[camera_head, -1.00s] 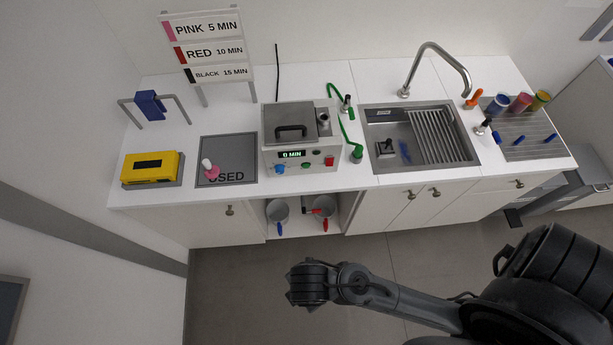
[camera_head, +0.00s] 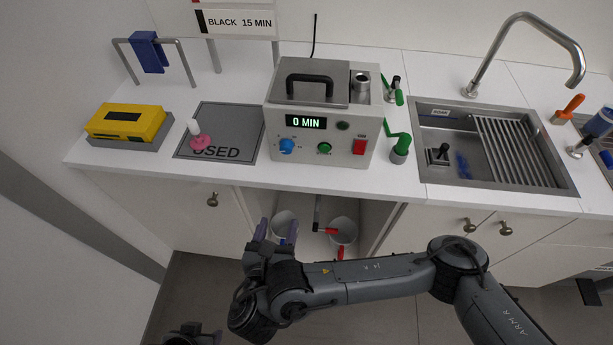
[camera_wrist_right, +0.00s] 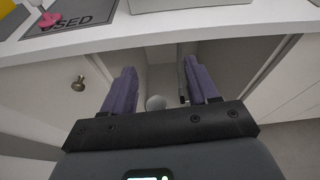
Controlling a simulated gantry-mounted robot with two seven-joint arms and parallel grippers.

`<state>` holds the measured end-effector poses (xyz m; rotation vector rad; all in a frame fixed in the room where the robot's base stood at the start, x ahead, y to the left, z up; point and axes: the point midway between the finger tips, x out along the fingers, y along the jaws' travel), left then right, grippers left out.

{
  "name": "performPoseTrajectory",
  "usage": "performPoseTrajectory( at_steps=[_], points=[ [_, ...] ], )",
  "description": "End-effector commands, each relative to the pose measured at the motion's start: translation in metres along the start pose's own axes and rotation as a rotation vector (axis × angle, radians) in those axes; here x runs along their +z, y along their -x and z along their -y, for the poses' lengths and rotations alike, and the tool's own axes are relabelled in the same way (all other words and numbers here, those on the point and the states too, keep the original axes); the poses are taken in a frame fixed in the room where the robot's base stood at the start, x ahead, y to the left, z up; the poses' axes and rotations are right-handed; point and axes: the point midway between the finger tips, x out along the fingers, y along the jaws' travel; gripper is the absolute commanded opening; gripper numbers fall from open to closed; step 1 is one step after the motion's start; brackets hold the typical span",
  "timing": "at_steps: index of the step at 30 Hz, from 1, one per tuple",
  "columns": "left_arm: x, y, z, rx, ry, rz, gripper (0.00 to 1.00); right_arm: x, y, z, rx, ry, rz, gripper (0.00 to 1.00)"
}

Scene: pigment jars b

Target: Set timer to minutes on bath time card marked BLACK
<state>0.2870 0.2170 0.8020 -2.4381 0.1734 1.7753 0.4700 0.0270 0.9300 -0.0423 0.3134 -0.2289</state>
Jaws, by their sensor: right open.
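The card marked BLACK (camera_head: 240,22) reads 15 MIN at the top of the head view. The grey bath unit (camera_head: 335,122) on the counter has a green-lit display (camera_head: 306,121) reading 0 MIN. My left gripper does not show; only a dark part of mine is at the bottom left.
Green handles (camera_head: 399,147) and a sink (camera_head: 423,118) lie right.

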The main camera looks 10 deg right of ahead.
Motion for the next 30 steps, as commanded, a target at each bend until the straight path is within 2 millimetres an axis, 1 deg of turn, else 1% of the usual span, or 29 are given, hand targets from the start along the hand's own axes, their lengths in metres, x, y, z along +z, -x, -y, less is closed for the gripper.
performPoseTrajectory(
  at_steps=[1,3,6,9,12,17,20,30],
  points=[
    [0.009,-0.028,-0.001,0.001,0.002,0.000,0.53,-0.005,-0.016,-0.002,-0.001,0.010,0.065,0.59],
    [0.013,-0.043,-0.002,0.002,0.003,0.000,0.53,0.007,-0.026,-0.004,-0.001,0.017,0.134,0.59],
    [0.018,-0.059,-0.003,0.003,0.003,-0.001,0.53,0.026,-0.035,-0.005,-0.001,0.014,0.212,0.59],
    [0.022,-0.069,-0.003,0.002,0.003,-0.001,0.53,0.044,-0.040,-0.005,-0.004,0.000,0.264,0.59],
    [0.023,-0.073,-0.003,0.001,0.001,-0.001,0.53,0.055,-0.043,-0.005,-0.005,-0.008,0.295,0.59],
    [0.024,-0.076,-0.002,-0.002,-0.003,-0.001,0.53,0.065,-0.052,-0.005,-0.008,-0.012,0.311,0.59],
    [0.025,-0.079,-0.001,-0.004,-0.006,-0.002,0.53,0.069,-0.063,-0.005,-0.008,-0.012,0.310,0.59],
    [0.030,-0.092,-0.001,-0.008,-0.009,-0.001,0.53,0.084,-0.115,-0.004,-0.009,-0.012,0.310,0.59]
  ],
)
